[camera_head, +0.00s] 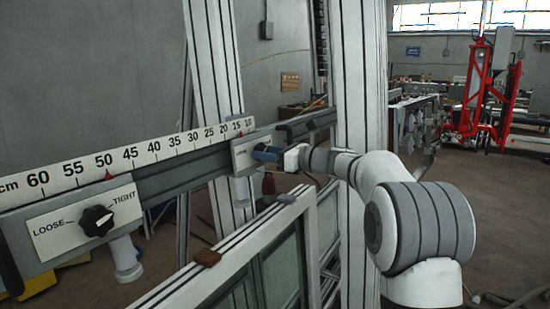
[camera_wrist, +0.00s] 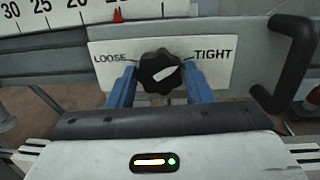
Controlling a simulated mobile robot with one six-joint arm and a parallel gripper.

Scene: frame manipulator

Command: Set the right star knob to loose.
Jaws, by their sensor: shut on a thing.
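The right star knob (camera_wrist: 152,70) is black and sits on a white plate (camera_wrist: 225,72) marked LOOSE on the left and TIGHT on the right. Its white pointer mark slants up to the right, toward TIGHT. My gripper (camera_wrist: 160,74) has its two blue fingers on either side of the knob and is shut on it. In the head view my gripper (camera_head: 268,153) reaches the right plate (camera_head: 240,157) on the rail and hides the knob there.
A second black star knob (camera_head: 97,221) sits on the left plate, its mark toward TIGHT. A centimetre scale (camera_head: 130,152) runs above the rail. A black handle (camera_wrist: 297,62) juts out right of the knob. A framed panel (camera_head: 245,265) stands below the rail.

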